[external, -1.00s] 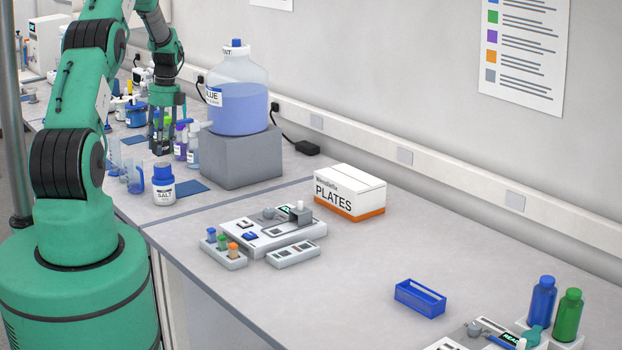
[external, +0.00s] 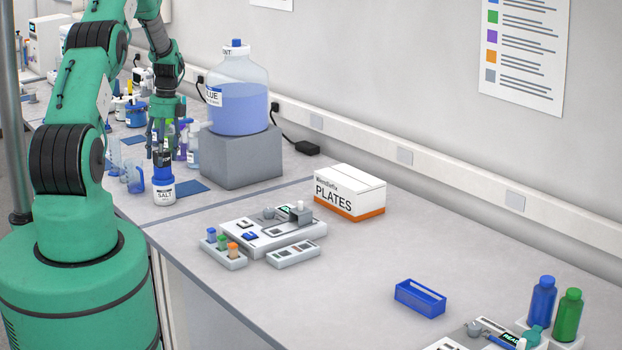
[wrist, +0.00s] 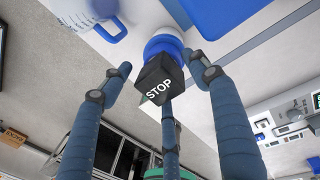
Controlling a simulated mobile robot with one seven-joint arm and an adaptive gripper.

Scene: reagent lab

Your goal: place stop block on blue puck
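The stop block (wrist: 158,80) is a small dark block with white "STOP" lettering. In the external view the dark block (external: 163,158) sits at the top of the white SALT jar (external: 163,191). In the wrist view a round blue piece (wrist: 164,44) with a white rim shows behind the block; it looks like the jar's blue top. No separate blue puck can be made out. My gripper (wrist: 158,70) has its fingers spread around the block, with a visible gap at the left finger. It is right above the jar in the external view (external: 162,149).
A blue-marked beaker (external: 135,180) stands close left of the jar, and a blue mat (external: 191,187) lies to its right. Several bottles (external: 192,148) stand behind. The large blue carboy (external: 238,100) rests on a grey block (external: 240,162).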

